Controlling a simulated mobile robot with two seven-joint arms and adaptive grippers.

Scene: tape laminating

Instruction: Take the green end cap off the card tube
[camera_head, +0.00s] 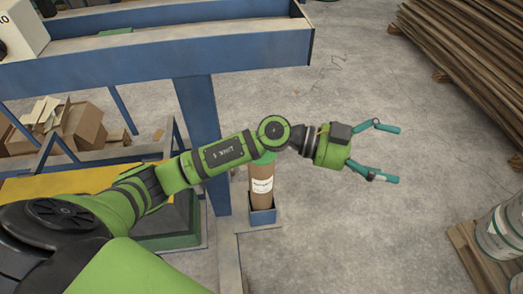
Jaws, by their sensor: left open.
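The brown card tube (262,189) with a white label stands upright in a blue holder (262,216), in the middle of the head view. The green end cap (266,159) is on the tube's top, partly hidden behind my left arm. My left gripper (394,155) is open and empty, with its teal fingers spread. It is well to the right of the tube and cap, over the concrete floor, and touches nothing. My right gripper is not in view.
A blue steel frame (205,140) stands beside and behind the tube. Cardboard boxes (80,125) lie at left. Stacked brown boards (475,50) are at upper right, and drums (502,232) on a pallet (470,262) at lower right. The floor around the gripper is clear.

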